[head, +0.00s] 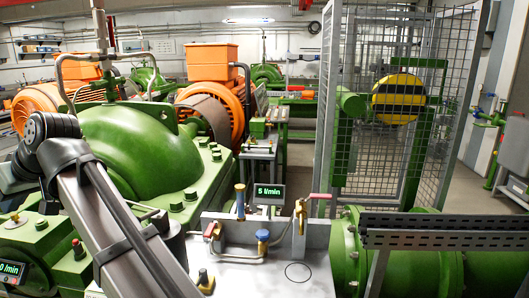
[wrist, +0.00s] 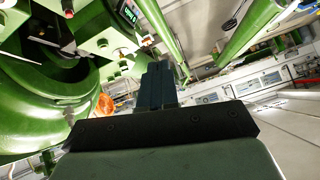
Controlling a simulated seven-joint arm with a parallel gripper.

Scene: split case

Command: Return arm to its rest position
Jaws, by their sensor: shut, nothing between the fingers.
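My gripper (wrist: 157,82) shows in the wrist view with its two dark fingers together and nothing between them. It points into open space, with green machine parts to its left and a pale floor to its right. I cannot make out the fingers in the head view. No contact between my gripper and anything shows.
A grey panel (head: 262,272) with small valves and a display (head: 269,194) reading 5 l/min stands right of my arm. A slotted rail (head: 445,240) and green pipe lie farther right. A mesh cage (head: 390,110) stands behind. Green pipes (wrist: 245,32) cross the wrist view.

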